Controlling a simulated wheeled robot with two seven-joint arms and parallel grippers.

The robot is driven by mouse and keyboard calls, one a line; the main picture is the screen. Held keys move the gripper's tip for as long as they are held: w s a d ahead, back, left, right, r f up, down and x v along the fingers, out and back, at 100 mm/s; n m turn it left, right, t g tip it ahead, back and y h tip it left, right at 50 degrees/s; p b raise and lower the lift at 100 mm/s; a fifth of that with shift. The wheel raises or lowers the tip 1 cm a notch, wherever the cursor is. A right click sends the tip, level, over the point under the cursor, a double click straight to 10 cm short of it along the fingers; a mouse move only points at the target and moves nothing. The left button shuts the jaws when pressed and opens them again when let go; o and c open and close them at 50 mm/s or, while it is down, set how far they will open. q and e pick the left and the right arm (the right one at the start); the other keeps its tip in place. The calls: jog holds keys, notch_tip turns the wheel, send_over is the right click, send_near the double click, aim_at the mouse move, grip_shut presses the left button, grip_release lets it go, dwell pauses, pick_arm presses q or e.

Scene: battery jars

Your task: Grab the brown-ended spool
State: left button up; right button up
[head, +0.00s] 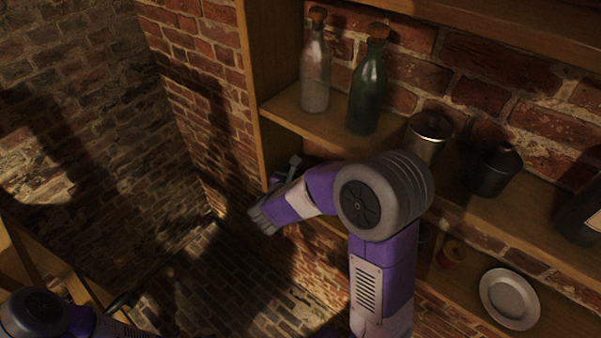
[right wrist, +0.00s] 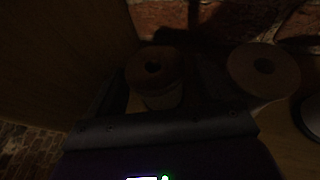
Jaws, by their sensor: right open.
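In the right wrist view, a spool with a brown round end and a dark central hole (right wrist: 153,68) stands upright, its paler body showing below. A second spool with a lighter, pinkish-brown end (right wrist: 263,69) stands to its right. The picture is dark, so their colours are hard to compare. My right gripper (right wrist: 162,88) is open, its dark fingers on either side of the left spool; I cannot tell whether they touch it. In the head view, my right arm reaches to the shelf and hides the spools.
A clear bottle (head: 315,75), a green bottle (head: 367,92), a metal jar (head: 428,135) and a black pot (head: 492,167) stand on the upper shelf. A plate (head: 510,298) and a small orange-brown object (head: 451,254) are lower right. A wooden side panel bounds the shelf's left.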

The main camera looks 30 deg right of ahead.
jog(key=c, duration=1)
jog(key=shift+r, duration=0.1)
